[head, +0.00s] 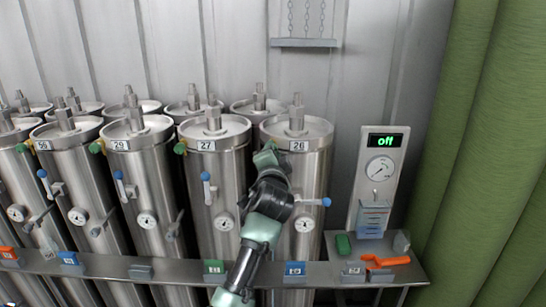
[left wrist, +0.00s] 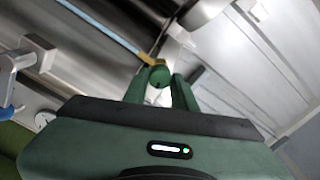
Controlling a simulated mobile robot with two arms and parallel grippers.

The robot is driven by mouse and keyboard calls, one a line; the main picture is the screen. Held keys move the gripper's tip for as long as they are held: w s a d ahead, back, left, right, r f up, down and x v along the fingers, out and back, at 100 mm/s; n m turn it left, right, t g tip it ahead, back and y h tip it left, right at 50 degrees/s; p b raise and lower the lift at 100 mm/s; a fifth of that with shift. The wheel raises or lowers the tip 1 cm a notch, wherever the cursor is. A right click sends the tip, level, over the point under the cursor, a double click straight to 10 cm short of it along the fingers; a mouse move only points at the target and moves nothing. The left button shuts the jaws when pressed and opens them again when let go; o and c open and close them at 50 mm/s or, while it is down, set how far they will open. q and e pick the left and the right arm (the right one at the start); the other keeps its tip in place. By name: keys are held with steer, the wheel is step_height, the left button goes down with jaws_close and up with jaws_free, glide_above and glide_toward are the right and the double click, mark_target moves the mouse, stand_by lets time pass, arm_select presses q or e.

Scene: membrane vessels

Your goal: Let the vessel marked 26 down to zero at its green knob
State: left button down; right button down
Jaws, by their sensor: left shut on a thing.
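The steel vessel marked 26 (head: 313,165) stands upright at the right end of the front row, its label (head: 299,146) just under the lid. My left gripper (head: 267,156) is at the vessel's upper left side and hides its green knob in the head view. In the left wrist view the green knob (left wrist: 159,76) sits between the fingertips of my left gripper (left wrist: 160,82), which is shut on it. The vessel's round gauge (head: 304,225) is lower down; its reading is too small to tell. A blue-handled valve (head: 315,202) sticks out to the right, roughly level. My right gripper is out of view.
Vessel 27 (head: 225,175) stands close on the left, with more vessels beyond. A shelf (head: 330,270) with coloured blocks and an orange tool (head: 387,261) runs in front. A panel (head: 378,180) reading "off" and a green curtain (head: 490,150) are at right.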

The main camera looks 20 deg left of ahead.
arm_select(q)
steer(key=shift+n, duration=0.3)
steer(key=c, duration=1.1)
jaws_free()
steer(key=shift+s, duration=0.1)
steer(key=b+v, duration=0.2)
steer(key=v, duration=0.5)
steer(key=shift+s+d, duration=0.15)
steer(key=shift+s, duration=0.15)
steer(key=shift+f, duration=0.1)
